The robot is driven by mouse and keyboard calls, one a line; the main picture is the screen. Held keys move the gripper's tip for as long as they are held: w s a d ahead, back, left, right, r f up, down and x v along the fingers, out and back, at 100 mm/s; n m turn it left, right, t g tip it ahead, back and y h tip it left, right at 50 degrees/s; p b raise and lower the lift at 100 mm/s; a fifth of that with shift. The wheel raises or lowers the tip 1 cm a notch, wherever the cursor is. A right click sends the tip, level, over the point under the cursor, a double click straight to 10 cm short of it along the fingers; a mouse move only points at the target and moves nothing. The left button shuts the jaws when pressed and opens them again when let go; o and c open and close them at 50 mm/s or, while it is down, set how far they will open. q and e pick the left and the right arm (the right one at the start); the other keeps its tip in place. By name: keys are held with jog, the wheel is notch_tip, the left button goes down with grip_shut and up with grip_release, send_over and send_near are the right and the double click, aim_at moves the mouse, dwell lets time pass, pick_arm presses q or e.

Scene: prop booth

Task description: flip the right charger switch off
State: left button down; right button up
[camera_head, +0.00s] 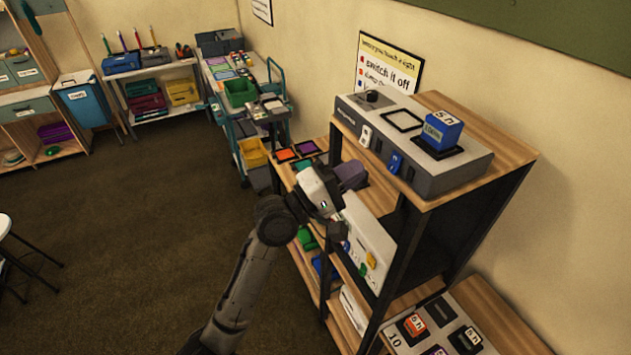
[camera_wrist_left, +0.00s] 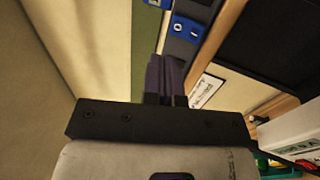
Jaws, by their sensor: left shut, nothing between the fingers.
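The charger (camera_head: 355,118) is a long grey box on the top of the wooden shelf unit. Its front has a white left switch (camera_head: 365,136) and a blue right switch (camera_head: 395,162). A blue battery block (camera_head: 440,130) stands on its right pad; the left pad (camera_head: 403,121) is empty. My left gripper (camera_head: 354,174) is shut and empty, below and left of the right switch. In the left wrist view, its dark fingers (camera_wrist_left: 166,62) point towards the blue switch (camera_wrist_left: 186,28), marked I and O, with a gap. I cannot tell which side is pressed. The right gripper is out of view.
A sign (camera_head: 388,67) is on the wall behind the charger. A white panel (camera_head: 370,245) stands on the shelf below, close to my left gripper. A lower unit with block pads (camera_head: 440,312) is at the bottom right. A cart (camera_head: 245,115) stands further back; the floor at left is open.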

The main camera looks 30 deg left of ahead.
pick_arm(q)
jog(key=s+a+b, duration=0.1)
jog(key=s+a, duration=0.3)
jog(key=s, duration=0.2)
jog(key=shift+s+f+b, duration=0.25)
jog(key=shift+f+b, duration=0.05)
dwell(0.3)
